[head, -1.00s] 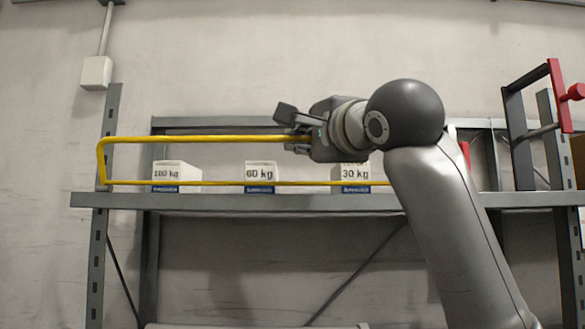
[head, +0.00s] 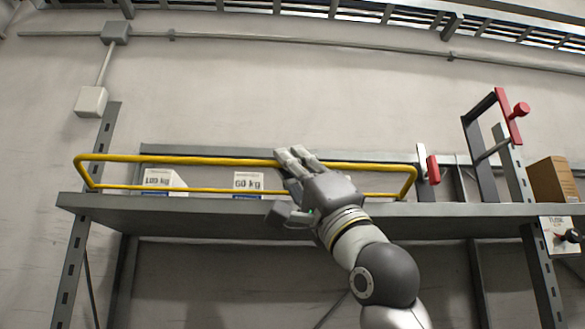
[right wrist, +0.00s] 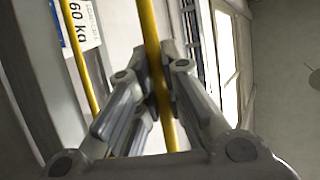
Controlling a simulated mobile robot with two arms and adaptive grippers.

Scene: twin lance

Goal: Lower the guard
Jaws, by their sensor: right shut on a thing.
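The guard is a long yellow bar frame (head: 200,159) standing up along the front of the grey shelf (head: 230,214), with its top bar above the shelf edge. My right gripper (head: 287,162) reaches up from below and is shut on the guard's top bar, right of its middle. In the right wrist view, the yellow bar (right wrist: 152,45) runs between the two fingers (right wrist: 157,88), and the lower yellow bar (right wrist: 88,65) lies to its left. My left gripper is not in view.
White boxes marked 100 kg (head: 160,181) and 60 kg (head: 248,183) stand behind the guard. A red handle (head: 433,169), a dark frame with a red lever (head: 516,116) and a brown box (head: 553,180) are at the right.

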